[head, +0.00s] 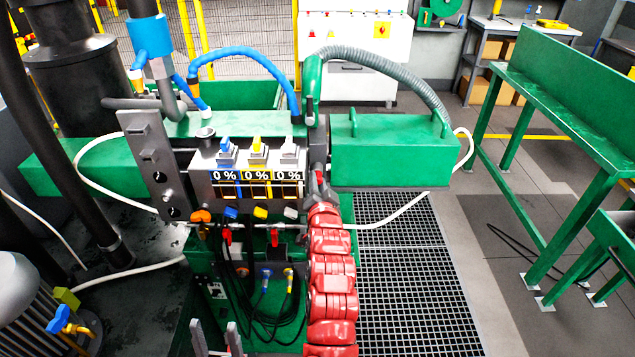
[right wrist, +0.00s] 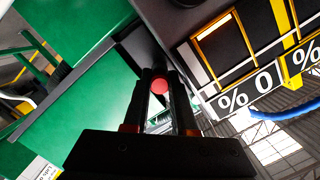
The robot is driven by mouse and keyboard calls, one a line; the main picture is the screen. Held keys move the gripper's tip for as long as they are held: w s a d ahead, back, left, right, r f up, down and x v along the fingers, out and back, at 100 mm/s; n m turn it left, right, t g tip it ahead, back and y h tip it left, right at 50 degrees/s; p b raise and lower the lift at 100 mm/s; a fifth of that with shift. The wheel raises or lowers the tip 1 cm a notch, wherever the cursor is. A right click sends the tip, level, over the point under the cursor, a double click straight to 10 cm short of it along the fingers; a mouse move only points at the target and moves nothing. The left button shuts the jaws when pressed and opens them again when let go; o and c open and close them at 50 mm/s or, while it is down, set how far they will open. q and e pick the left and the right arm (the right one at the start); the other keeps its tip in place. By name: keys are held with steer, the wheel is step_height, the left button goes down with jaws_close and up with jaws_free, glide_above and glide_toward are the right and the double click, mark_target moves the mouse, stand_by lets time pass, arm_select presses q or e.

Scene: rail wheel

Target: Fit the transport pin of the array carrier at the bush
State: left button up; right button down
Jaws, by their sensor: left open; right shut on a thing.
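My right gripper (head: 318,178) is at the end of the red arm, at the right end of the grey valve panel. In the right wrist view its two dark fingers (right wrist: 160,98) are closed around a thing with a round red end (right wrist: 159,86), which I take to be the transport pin. The rest of the pin is hidden between the fingers. My left gripper (head: 215,338) is at the bottom edge, its two grey fingers apart and empty. I cannot make out the bush; whether the pin touches anything cannot be told.
The grey panel (head: 245,180) has three knobs with "0 %" displays. A green box (head: 408,150) stands just right of my right gripper. Blue and grey hoses (head: 385,68) arch above. Black cables (head: 255,300) hang below the panel. Open grating (head: 405,290) lies at right.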

steer(key=shift+b, duration=0.35)
stand_by(0.3)
steer(key=c, duration=0.9)
jaws_free()
steer(key=shift+o, duration=1.3)
steer(key=shift+d, duration=0.15)
steer(key=shift+s, duration=0.1)
steer(key=s+d+r+p, duration=0.1)
steer(key=s+p, duration=0.3)
steer(key=s, duration=1.3)
steer(key=shift+d+r, duration=0.35)
steer(key=shift+r, duration=0.05)
